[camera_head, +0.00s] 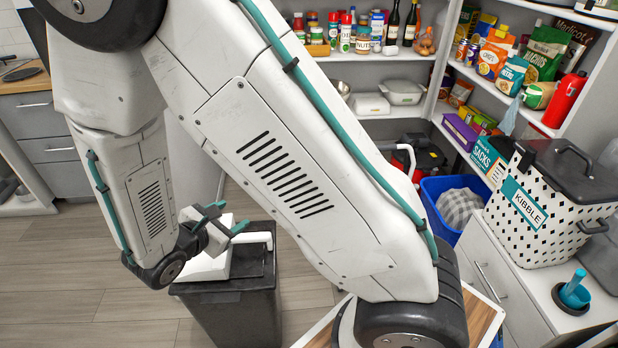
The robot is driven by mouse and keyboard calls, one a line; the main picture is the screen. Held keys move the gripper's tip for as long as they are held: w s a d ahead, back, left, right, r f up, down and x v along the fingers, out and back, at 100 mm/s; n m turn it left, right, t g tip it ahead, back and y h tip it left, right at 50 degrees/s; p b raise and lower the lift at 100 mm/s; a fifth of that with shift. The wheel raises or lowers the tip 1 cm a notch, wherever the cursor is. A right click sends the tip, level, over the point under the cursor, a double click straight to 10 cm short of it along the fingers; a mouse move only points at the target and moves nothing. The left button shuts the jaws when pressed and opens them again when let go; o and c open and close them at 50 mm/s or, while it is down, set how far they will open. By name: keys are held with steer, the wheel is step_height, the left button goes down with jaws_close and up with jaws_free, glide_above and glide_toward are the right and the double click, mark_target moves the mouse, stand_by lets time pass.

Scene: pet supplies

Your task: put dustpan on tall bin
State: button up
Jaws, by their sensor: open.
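The dark tall bin (240,318) stands on the floor left of centre, with a flat black lid. A white object that looks like the dustpan (247,262) rests on its lid, its handle-like bar extending to the right. My gripper (226,218), with teal fingertips, is open just above and at the left of the white object. It partly hides the object. I cannot tell from this angle whether the fingers touch it.
My arm crosses the middle of the view. Pantry shelves (400,55) fill the back right. A blue tub (430,190) holds cloth. A white cabinet (500,275) at right carries a spotted kibble container (548,215). Wood floor (60,250) is clear at left.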

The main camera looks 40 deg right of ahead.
steer(key=s+d+r+m+g+y, duration=0.25)
steer(key=s+d+r+m, duration=0.2)
steer(key=r, duration=0.25)
steer(key=s+d+r+m+g+y, duration=0.1)
steer(key=s+d+r+m+g, duration=0.3)
steer(key=s+r+m, duration=0.15)
steer(key=s+a+r+m+t+y, duration=0.2)
steer(key=s+r+m+y, duration=0.6)
steer(key=s, duration=0.4)
steer(key=shift+a+r+m, duration=0.4)
steer(key=shift+a+r, duration=0.05)
steer(key=shift+r, duration=0.45)
steer(key=shift+t+y, duration=0.25)
